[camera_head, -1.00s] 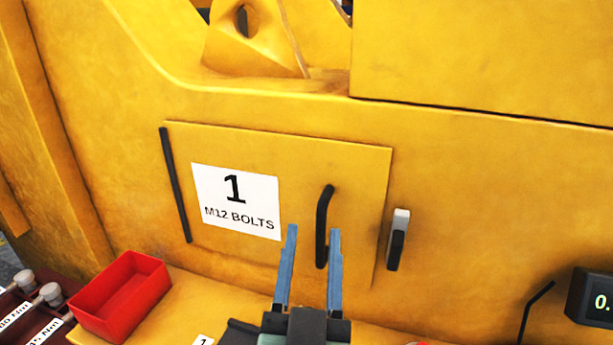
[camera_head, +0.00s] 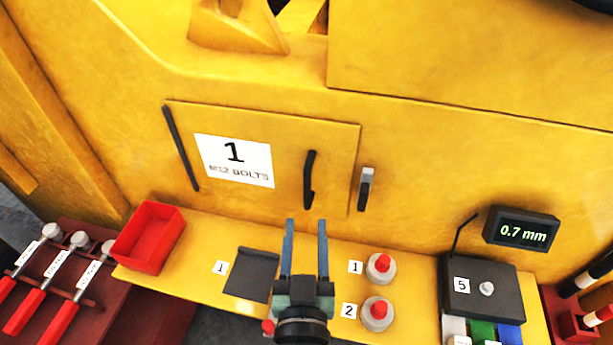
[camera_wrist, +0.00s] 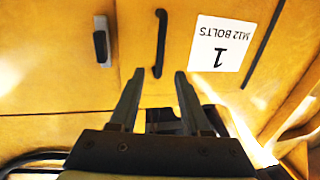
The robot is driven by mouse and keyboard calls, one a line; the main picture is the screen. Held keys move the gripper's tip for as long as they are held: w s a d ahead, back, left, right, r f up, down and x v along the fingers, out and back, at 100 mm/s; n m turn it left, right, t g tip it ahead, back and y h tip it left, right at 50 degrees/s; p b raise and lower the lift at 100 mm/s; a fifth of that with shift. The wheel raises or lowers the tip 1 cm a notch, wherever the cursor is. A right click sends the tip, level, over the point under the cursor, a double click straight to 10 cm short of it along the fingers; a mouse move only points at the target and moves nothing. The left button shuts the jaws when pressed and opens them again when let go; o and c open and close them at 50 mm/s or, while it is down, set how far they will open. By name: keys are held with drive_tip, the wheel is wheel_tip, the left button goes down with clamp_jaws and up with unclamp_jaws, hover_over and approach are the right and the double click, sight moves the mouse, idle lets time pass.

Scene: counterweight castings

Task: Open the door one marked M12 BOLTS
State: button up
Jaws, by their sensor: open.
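The yellow door (camera_head: 290,135) carries a white label (camera_head: 235,160) reading "1 M12 BOLTS". It looks closed, flush with the yellow casting. A black bar handle (camera_head: 309,180) stands upright near its right edge, and a dark hinge strip (camera_head: 181,148) runs along its left edge. A grey and black latch (camera_head: 365,188) sits just right of the door. My gripper (camera_head: 306,222) is open and empty, with blue fingers, just below the handle and apart from it in the head view. In the wrist view the handle (camera_wrist: 161,44) lies beyond the fingertips (camera_wrist: 160,75), between their lines.
A yellow ledge below the door bears a red bin (camera_head: 148,238), a black pad (camera_head: 252,273), two red-topped buttons (camera_head: 381,267) and a black box (camera_head: 485,288). A display (camera_head: 521,229) reads 0.7 mm. Red-handled tools (camera_head: 42,290) lie at left.

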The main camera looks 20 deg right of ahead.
sight(307, 189)
drive_tip(key=p+x, duration=0.3)
drive_tip(key=x, duration=0.7)
clamp_jaws()
idle(1.3)
